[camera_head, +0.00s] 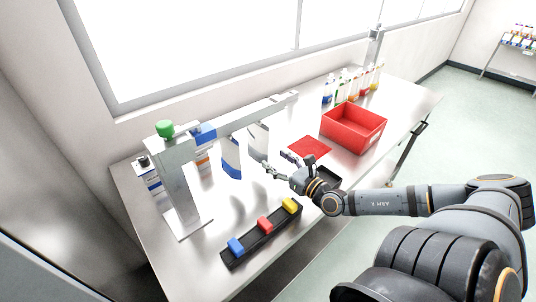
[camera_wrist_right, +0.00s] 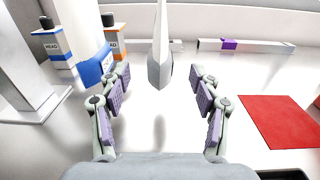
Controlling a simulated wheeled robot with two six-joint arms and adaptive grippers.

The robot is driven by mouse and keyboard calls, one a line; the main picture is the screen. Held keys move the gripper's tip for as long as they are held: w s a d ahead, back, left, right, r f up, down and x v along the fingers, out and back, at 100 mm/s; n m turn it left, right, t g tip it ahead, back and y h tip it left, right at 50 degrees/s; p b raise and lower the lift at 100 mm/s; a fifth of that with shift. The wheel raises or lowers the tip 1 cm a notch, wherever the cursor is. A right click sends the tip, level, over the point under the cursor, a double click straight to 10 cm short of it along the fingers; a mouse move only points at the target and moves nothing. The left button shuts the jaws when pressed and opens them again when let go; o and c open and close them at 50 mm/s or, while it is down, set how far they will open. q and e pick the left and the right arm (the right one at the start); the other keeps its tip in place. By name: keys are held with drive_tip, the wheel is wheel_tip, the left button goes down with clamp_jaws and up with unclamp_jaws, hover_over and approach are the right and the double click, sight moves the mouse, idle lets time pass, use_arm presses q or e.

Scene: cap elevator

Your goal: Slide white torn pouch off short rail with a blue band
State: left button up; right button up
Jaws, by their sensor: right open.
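A grey rail (camera_head: 250,115) with a blue band (camera_head: 205,134) extends from an upright post (camera_head: 177,185). Two pouches hang below it. The white pouch (camera_head: 258,140) is farther out; in the right wrist view it (camera_wrist_right: 160,45) is almost edge-on, tapering to a point. I cannot make out a tear. The other pouch (camera_head: 231,160), nearer the post, is white with a blue lower part, which also shows in the right wrist view (camera_wrist_right: 96,66). My right gripper (camera_head: 277,161) is open, its fingers apart on both sides of the white pouch's lower end. My left gripper is not in view.
A black tray (camera_head: 260,242) with blue, red and yellow blocks lies in front. A red mat (camera_head: 309,147) and a red bin (camera_head: 353,125) are to the right, with several bottles behind. Labelled bottles (camera_head: 149,178) stand by the post.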

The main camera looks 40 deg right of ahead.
sight(268, 153)
drive_tip(key=shift+s+d+r+b, duration=0.1)
drive_tip(key=shift+s+r+b, duration=0.05)
drive_tip(key=shift+b, duration=0.95)
drive_tip(key=shift+w+b, duration=0.9)
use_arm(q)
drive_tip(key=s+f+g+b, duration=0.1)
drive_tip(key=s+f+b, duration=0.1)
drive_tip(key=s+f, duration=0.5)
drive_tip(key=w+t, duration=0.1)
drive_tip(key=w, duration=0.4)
use_arm(e)
drive_tip(key=w, duration=0.5)
drive_tip(key=shift+w+a, duration=0.25)
drive_tip(key=shift+a, duration=0.15)
drive_tip(key=p, duration=0.1)
drive_tip(key=r+p, duration=0.1)
drive_tip(key=shift+w+d+r+p, duration=0.15)
drive_tip(key=shift+d+p, duration=0.15)
drive_tip(key=w+p, duration=0.1)
drive_tip(key=p, duration=0.1)
drive_tip(key=shift+w+a+f+p, duration=0.2)
drive_tip(key=shift+w+f+p, duration=0.1)
drive_tip(key=shift+w, duration=0.05)
drive_tip(key=shift+w+a+f, duration=0.15)
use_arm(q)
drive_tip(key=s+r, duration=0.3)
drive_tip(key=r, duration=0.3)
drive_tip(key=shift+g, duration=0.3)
use_arm(e)
drive_tip(key=shift+a+f, duration=0.1)
